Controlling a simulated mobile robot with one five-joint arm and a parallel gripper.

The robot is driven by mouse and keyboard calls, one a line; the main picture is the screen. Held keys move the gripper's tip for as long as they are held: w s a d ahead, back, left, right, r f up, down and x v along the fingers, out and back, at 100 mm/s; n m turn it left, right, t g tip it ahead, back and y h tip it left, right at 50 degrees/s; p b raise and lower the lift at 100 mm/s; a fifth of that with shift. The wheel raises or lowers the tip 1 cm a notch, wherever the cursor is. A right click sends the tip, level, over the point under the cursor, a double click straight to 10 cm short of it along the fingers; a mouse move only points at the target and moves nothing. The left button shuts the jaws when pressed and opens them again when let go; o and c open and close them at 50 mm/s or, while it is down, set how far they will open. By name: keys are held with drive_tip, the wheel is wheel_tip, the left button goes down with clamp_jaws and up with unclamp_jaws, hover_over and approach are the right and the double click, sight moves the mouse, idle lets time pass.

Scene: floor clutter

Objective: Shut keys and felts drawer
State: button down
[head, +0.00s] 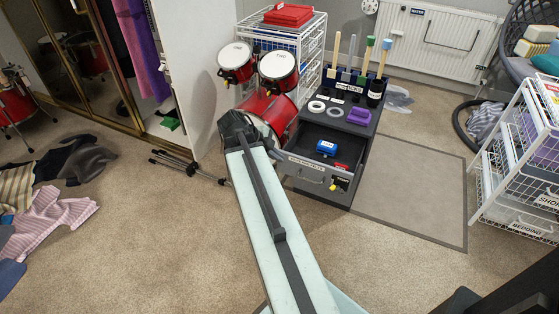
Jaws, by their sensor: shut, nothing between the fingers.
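The drawer (308,170) with a white label on its grey front is pulled out from a low dark cabinet (362,139). I take it as the keys and felts drawer, though the label is too small to read surely. A blue box (327,147) and a red item (341,167) are inside it. A small yellow thing (333,187) shows at the front's right end. My gripper (236,122) is shut and empty, left of the drawer front, before the drum kit. My pale arm runs up from the bottom and stands close to the front's left end.
A red drum kit (264,115) stands left of the cabinet, with a white wire rack (310,45) behind. Tape rolls and bottles are on the cabinet top. A grey mat (420,180) lies at right. Clothes (50,215) lie at left. Carpet in front is clear.

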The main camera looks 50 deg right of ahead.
drive_tip(key=b, duration=0.6)
approach(300, 164)
wheel_tip(300, 164, down, 4)
drive_tip(key=s+a, duration=0.1)
drive_tip(key=s, duration=0.1)
drive_tip(key=shift+w+d+r+p, duration=0.2)
drive_tip(key=shift+d+p, duration=0.1)
drive_tip(key=shift+d, duration=0.3)
drive_tip(key=shift+w+d+r+p, duration=0.15)
drive_tip(key=shift+d+r+p, duration=0.1)
drive_tip(key=shift+d, duration=0.35)
drive_tip(key=shift+w+d, duration=0.1)
drive_tip(key=shift+d, duration=0.45)
